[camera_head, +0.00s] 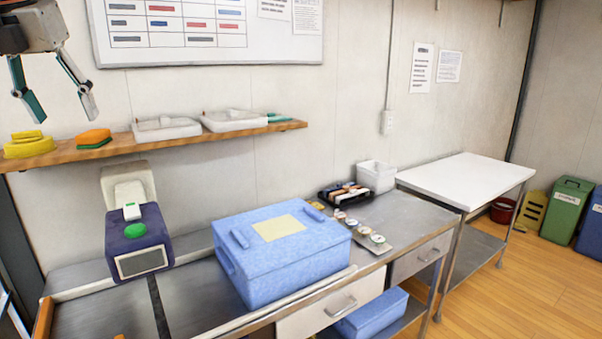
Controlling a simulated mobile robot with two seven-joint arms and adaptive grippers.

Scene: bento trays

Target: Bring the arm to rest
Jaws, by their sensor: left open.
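My left gripper (56,98) hangs at the upper left of the head view, fingers pointing down. Its two fingers are spread apart with nothing between them. It appears above the left end of the wooden wall shelf (200,145), near a yellow item (27,148) and an orange and green item (93,138). I cannot tell how far it is from the shelf in depth. My right gripper is not in view.
A closed blue box (300,274) stands on the metal counter (400,211). A purple device (133,240) with a green button is left of it. A black tray (344,192) and white bin (376,176) stand behind. A white-topped table (468,173) is at right.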

